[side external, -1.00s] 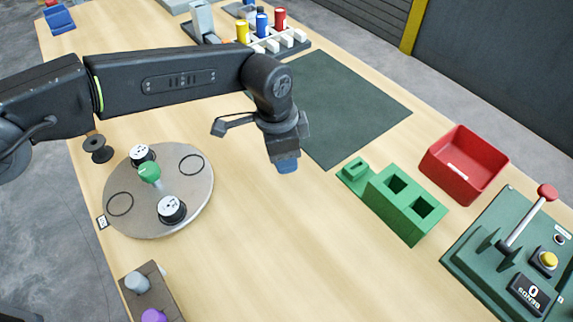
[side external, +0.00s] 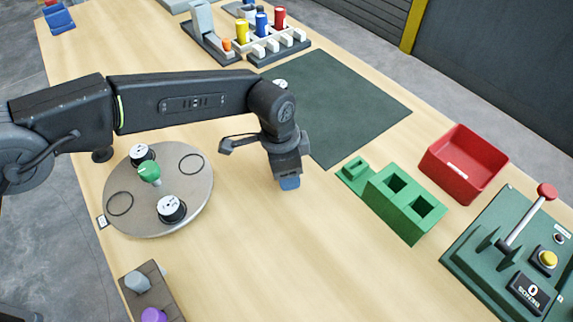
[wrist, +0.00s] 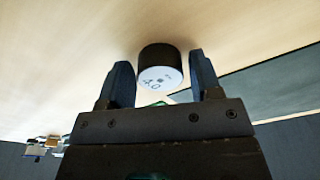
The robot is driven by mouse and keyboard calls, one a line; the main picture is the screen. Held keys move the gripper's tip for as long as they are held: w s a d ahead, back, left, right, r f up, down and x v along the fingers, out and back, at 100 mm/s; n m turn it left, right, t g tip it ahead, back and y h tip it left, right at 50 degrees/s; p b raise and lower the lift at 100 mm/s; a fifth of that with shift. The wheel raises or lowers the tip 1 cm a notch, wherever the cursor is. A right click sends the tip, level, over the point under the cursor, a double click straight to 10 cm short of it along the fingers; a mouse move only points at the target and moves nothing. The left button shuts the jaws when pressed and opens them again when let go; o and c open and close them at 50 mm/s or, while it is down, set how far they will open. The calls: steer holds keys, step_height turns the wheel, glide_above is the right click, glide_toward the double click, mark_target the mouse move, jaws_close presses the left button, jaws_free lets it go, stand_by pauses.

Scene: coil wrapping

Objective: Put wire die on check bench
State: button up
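My gripper (side external: 289,183) shows in the side view with a blue fingertip, above bare wood between the turntable and the green blocks; the die is hidden there. The fingers also show in the wrist view (wrist: 161,78). No label names the check bench. Candidates are the dark green mat (side external: 345,110) and the rack (side external: 270,45) with yellow, blue and red cylinders behind it.
A round turntable (side external: 190,205) at left carries two white-topped black cylinders and a green knob. Green blocks with square holes (side external: 405,203), a red bin (side external: 464,165) and a lever panel (side external: 515,250) stand at right.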

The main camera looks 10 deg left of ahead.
steer(key=shift+o, duration=0.9)
step_height(320, 180, up, 12)
steer(key=a, duration=0.1)
steer(key=shift+s+a+r, duration=0.15)
steer(key=shift+s, duration=0.1)
